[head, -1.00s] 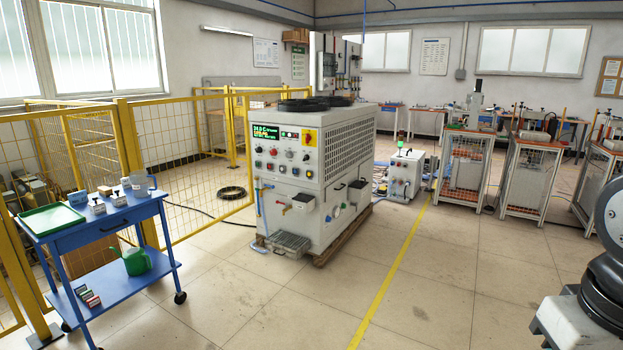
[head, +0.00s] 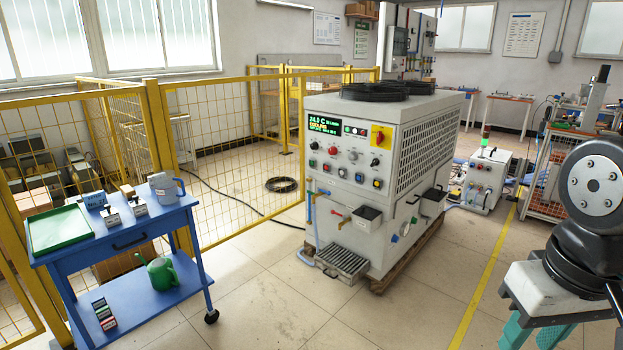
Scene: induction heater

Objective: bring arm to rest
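My arm shows at the right edge of the head view, with dark round joints and a pale wrist block. Below the block, two teal fingers of my gripper (head: 535,336) reach down past the bottom edge. Their tips are cut off, so I cannot tell how far apart they stand or whether anything is between them. The gripper hangs in front of the tiled floor, to the right of the white induction heater cabinet (head: 345,185). I see it touching nothing.
A blue cart (head: 145,305) at left carries a green tray (head: 60,230), a grey jug (head: 165,187) and small boxes; a green watering can (head: 162,274) is on its lower shelf. Yellow mesh fencing (head: 225,150) stands behind. Floor between cart and cabinet is mostly clear.

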